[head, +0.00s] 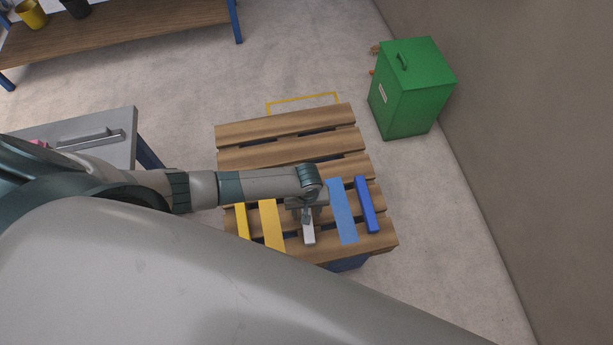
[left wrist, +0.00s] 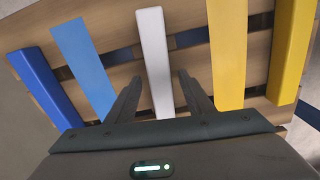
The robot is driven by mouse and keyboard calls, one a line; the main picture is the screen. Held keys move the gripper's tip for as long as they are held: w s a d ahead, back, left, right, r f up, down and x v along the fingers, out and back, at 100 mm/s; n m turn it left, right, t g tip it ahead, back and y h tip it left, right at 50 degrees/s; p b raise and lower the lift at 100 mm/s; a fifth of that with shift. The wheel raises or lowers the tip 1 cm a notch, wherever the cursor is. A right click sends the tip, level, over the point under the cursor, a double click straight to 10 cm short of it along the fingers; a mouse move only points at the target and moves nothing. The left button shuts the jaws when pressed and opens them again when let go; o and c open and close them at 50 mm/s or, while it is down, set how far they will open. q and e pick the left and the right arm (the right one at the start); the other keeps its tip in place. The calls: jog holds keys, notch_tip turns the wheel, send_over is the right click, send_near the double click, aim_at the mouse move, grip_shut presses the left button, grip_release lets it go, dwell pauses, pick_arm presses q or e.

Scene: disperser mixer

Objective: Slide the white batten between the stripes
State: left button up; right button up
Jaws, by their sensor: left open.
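The white batten (head: 309,234) lies on the wooden slatted pallet, between a flat yellow stripe (head: 271,225) on its left and a flat light-blue stripe (head: 342,212) on its right. My left gripper (head: 306,218) is over the batten's far part, which it partly hides. In the left wrist view the white batten (left wrist: 154,55) runs between the open left fingers (left wrist: 158,85), with a gap visible on each side. The light-blue stripe (left wrist: 84,65) and the yellow stripe (left wrist: 227,55) flank it there. My right gripper is not in view.
A yellow batten (head: 242,221) and a dark-blue batten (head: 367,206) lie outside the stripes on the pallet (head: 285,124). A green box (head: 407,95) stands at back right. A grey table (head: 122,150) is at left and a wooden workbench (head: 130,30) at the back.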

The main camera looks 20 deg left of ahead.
pick_arm(q)
notch_tip(320, 180, up, 17)
jog(key=b, duration=0.2)
jog(key=shift+r, duration=0.15)
dwell(0.4)
dwell(0.6)
